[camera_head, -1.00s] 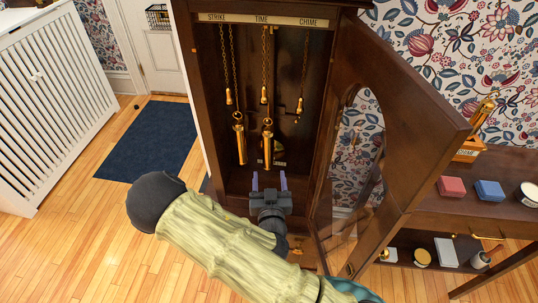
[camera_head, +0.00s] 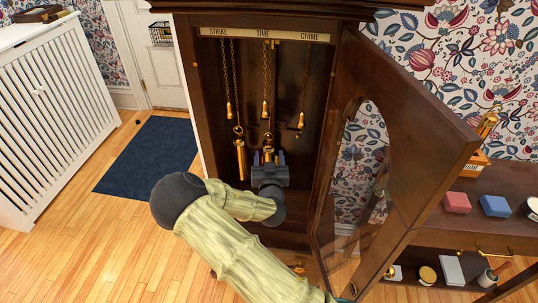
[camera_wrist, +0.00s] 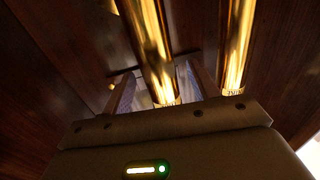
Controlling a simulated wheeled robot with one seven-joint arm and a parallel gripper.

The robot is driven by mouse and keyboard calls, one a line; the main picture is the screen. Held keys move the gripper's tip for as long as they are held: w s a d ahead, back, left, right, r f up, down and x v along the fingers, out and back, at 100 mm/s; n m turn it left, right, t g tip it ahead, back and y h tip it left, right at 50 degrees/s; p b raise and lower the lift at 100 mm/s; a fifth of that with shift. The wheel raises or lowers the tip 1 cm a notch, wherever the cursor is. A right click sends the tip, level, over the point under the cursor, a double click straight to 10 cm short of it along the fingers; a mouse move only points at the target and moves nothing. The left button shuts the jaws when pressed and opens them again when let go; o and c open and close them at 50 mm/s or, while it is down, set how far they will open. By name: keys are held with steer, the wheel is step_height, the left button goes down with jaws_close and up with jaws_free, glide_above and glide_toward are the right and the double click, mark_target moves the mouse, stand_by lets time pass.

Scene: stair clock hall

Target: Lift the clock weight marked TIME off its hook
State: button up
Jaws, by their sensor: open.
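The TIME weight (camera_head: 268,143) is a brass cylinder hanging on a chain below the middle label in the open clock case. My gripper (camera_head: 269,157) is open at its lower part, which it hides in the head view. In the wrist view the brass cylinder (camera_wrist: 149,42) passes between my two open fingers (camera_wrist: 160,82). I cannot tell whether either finger touches it. The STRIKE weight (camera_head: 240,158) hangs just left of it in the head view. A second brass cylinder (camera_wrist: 237,42) stands outside the right finger in the wrist view.
The CHIME chain (camera_head: 304,85) carries only its small end piece. The glass clock door (camera_head: 400,140) stands open at the right, close to my arm. A side table (camera_head: 475,225) holds a brass weight (camera_head: 487,122), a red block (camera_head: 456,202) and a blue block (camera_head: 495,206).

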steer(key=shift+w, duration=0.85)
jaws_close()
steer(key=c, duration=0.6)
jaws_free()
steer(key=shift+r, duration=0.1)
jaws_close()
steer(key=shift+r+p, duration=0.5)
steer(key=shift+r, duration=0.3)
